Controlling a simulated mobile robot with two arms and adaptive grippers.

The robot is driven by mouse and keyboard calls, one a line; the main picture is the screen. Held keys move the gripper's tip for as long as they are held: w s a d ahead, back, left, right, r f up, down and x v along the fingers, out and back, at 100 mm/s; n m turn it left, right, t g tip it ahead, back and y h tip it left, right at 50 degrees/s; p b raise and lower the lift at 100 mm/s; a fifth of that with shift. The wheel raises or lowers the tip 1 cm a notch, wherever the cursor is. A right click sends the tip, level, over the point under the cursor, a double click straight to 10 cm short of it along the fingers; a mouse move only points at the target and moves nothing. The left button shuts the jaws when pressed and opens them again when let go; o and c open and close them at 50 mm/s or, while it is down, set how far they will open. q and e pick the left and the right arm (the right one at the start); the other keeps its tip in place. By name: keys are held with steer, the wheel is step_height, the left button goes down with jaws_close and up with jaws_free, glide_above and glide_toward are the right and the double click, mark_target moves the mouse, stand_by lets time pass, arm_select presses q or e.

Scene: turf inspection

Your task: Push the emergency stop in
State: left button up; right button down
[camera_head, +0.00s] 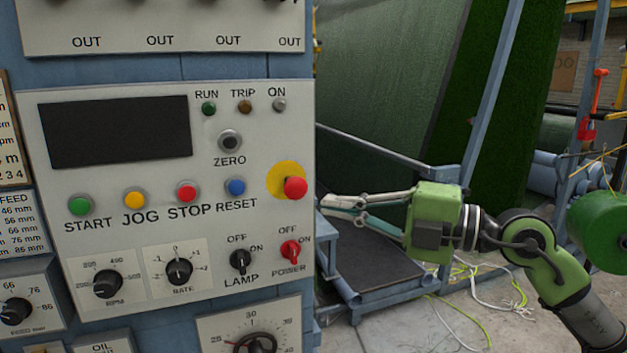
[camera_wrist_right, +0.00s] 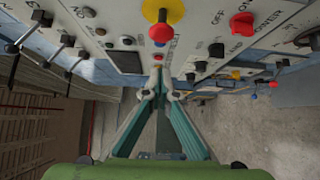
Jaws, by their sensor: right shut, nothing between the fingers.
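The emergency stop (camera_head: 295,187) is a red mushroom knob on a yellow disc at the right edge of the grey control panel (camera_head: 120,200). The knob stands out from the disc. In the right wrist view the emergency stop (camera_wrist_right: 161,33) is at the top middle, beyond my fingertips. My right gripper (camera_head: 326,202) is shut and empty, to the right of the knob in the head view, its fingers pointing left at the panel's edge. My left gripper is not in view.
Coloured buttons (camera_head: 187,192) run left of the emergency stop. The lamp switch (camera_head: 240,260) and red power switch (camera_head: 290,252) sit below it. A blue frame (camera_head: 385,270) stands behind my right arm. Loose cables (camera_head: 475,290) lie on the floor.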

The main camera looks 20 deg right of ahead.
mark_target(291, 191)
steer(key=w+p, duration=0.1)
steer(key=w, duration=0.1)
steer(key=w+a+p, duration=0.1)
steer(key=w, duration=0.1)
steer(key=w+a+p, duration=0.1)
steer(key=w, duration=0.1)
steer(key=shift+a, duration=0.1)
